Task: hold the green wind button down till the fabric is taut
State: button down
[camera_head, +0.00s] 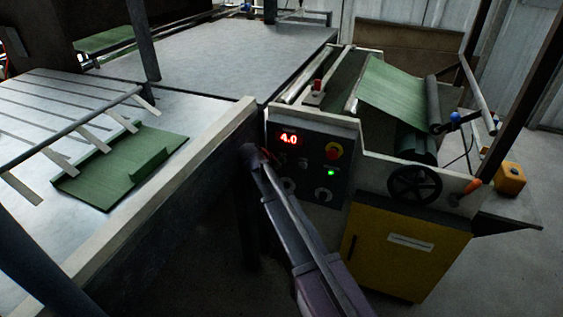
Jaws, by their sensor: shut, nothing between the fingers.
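The control panel (311,160) is a dark plate on the machine's front, with a red display reading 4.0. A small bright green light or button (331,173) glows at its lower right; I cannot tell if it is the wind button. The green fabric (393,92) slopes from a bar down to a dark roller (433,104) at the right. It looks flat, but I cannot judge its tension. My gripper (253,156) is shut and empty at the panel's left edge, left of the green light. My arm hides part of the panel's lower left.
A black handwheel (414,184) and yellow cabinet door (400,250) are at right. A pale rail (160,190) edges the left table, where a folded green piece (120,165) lies.

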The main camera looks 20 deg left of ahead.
jog(key=shift+w, duration=0.15)
jog(key=shift+w, duration=0.25)
jog(key=shift+w, duration=0.45)
dwell(1.1)
jog(key=shift+s, duration=0.15)
dwell(4.2)
jog(key=shift+s, duration=0.7)
jog(key=shift+s+a, duration=0.2)
jog(key=shift+s, duration=2.3)
